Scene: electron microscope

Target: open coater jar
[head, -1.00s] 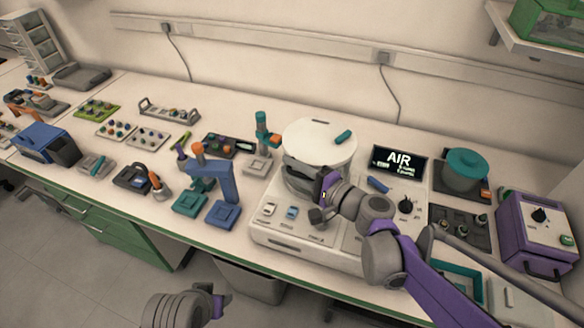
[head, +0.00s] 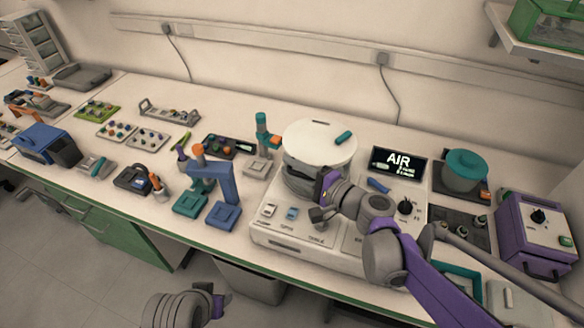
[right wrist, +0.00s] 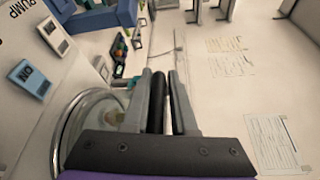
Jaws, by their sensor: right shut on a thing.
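The coater (head: 290,237) is a white console on the bench. Its chamber jar carries a round white top plate (head: 312,142), with dark grey sides (head: 296,180) beneath. My right gripper (head: 320,207) is at the front of the jar, below the plate. In the right wrist view its fingers (right wrist: 158,95) are shut on a dark upright bar (right wrist: 157,100), apparently a handle. A clear round glass rim (right wrist: 72,125) shows beside the fingers. My left gripper (head: 217,304) is at the bottom edge, away from the bench; its jaws are not clear.
A screen (head: 399,164) reading AIR and a black knob (head: 405,206) are right of the jar. A teal-lidded pot (head: 466,168) and a purple box (head: 537,230) stand further right. Blue and teal stands (head: 224,190) are at left. Wall lies behind.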

